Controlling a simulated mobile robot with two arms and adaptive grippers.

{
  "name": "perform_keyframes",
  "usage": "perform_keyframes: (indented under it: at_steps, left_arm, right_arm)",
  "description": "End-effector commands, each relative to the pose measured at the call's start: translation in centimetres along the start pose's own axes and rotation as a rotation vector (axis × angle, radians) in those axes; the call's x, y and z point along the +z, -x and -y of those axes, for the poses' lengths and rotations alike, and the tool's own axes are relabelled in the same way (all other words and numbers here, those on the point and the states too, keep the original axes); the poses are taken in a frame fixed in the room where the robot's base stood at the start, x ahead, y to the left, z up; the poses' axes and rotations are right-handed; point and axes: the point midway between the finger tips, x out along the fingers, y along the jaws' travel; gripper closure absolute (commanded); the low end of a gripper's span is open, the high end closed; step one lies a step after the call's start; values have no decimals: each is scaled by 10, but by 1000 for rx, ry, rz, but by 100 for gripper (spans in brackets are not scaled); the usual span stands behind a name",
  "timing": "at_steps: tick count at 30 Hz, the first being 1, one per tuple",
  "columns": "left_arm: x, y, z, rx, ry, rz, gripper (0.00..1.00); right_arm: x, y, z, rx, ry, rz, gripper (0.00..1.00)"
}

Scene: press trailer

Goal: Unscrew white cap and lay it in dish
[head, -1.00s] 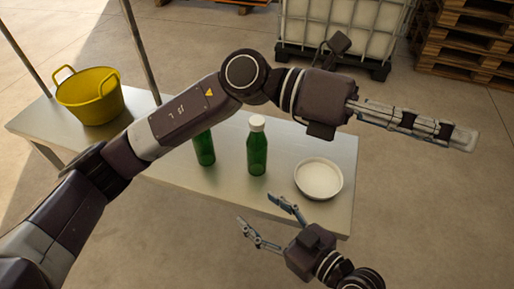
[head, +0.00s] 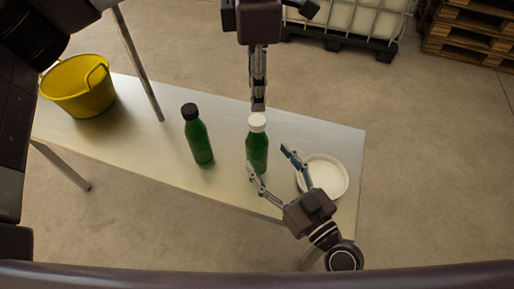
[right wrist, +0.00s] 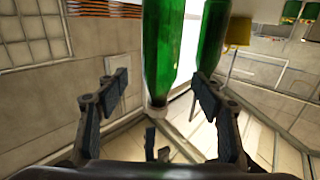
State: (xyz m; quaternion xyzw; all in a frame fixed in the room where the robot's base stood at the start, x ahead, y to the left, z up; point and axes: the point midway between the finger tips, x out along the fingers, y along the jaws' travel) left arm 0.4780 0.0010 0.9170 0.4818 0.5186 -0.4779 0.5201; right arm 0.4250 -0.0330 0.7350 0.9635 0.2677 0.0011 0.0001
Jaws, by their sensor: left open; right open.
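The white cap (head: 257,122) sits on an upright green bottle (head: 257,152) near the table's middle. The white dish (head: 327,178) stands empty to the right of it. My left gripper (head: 258,106) is open, pointing at the cap from behind, its tips just above it in the picture. Its fingers overlap in this view, and contact is unclear. My right gripper (head: 268,159) is open in front of the bottle, one fingertip low at its left side, the other to its right. In the right wrist view, a green bottle (right wrist: 162,45) shows beyond and between the open fingers.
A second green bottle with a black cap (head: 198,140) stands to the left. A yellow bucket (head: 80,92) is at the table's left end, near a metal post (head: 138,65). A caged white tank (head: 350,22) and pallets (head: 470,35) stand behind on the floor.

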Motion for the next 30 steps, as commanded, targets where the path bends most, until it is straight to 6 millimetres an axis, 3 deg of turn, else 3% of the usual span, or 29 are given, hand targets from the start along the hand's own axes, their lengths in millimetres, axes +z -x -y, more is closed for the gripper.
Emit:
perform_keyframes:
  at_steps: [15,28,30]
  left_arm:
    - [1,0,0,-2,0,2,59]
    - [1,0,0,-2,-1,2,59]
    - [1,0,0,-2,-1,2,59]
  right_arm:
    - [-1,-57,0,1,-2,-2,38]
    - [0,-63,0,-1,0,0,38]
    - [0,-63,0,-1,-1,0,46]
